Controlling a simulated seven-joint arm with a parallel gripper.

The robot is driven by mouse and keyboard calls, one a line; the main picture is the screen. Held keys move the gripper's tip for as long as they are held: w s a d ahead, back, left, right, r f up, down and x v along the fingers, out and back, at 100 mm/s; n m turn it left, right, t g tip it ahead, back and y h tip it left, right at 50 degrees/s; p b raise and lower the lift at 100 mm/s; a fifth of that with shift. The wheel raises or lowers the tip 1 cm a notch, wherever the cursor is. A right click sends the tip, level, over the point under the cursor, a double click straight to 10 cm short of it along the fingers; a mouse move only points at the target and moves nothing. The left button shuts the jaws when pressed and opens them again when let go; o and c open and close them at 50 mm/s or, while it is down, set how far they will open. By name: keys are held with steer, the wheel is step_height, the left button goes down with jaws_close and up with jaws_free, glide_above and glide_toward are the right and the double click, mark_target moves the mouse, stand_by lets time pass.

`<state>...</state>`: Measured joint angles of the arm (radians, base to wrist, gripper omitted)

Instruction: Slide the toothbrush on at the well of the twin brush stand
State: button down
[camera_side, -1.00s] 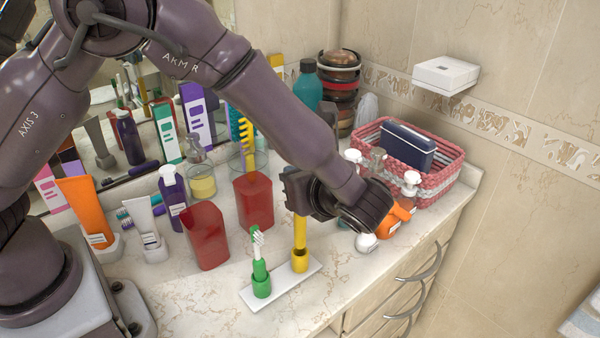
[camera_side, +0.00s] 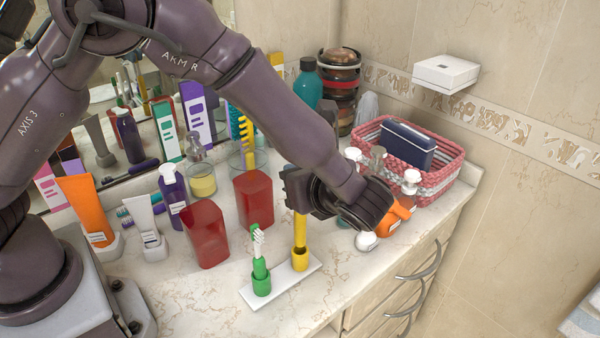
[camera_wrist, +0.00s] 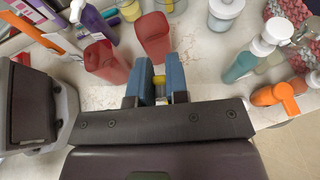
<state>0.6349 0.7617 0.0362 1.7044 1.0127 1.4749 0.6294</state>
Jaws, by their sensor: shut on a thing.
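A yellow toothbrush (camera_side: 300,231) stands upright under my gripper (camera_side: 297,190), and its lower end is at the yellow well (camera_side: 300,261) of the twin brush stand. How deep it sits in the well is hard to see. The stand's white base (camera_side: 281,287) lies on the counter. A green toothbrush (camera_side: 259,250) with a white head stands in the stand's green well (camera_side: 261,284). In the wrist view, my gripper's blue fingers (camera_wrist: 158,80) are closed on the yellow toothbrush (camera_wrist: 159,78). The gripper hides the brush's upper part in the side view.
Two red cups (camera_side: 206,235) stand left of the stand. Behind my gripper are an orange spray bottle (camera_side: 397,214), pump bottles and a pink woven basket (camera_side: 440,170). Tubes and boxes line the mirror. The counter's front left is clear.

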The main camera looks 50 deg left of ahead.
steer(key=shift+f, duration=2.85)
steer(key=c, duration=1)
jaws_free()
steer(key=shift+c, duration=0.2)
steer(key=v, duration=1.3)
steer(key=shift+r, duration=0.15)
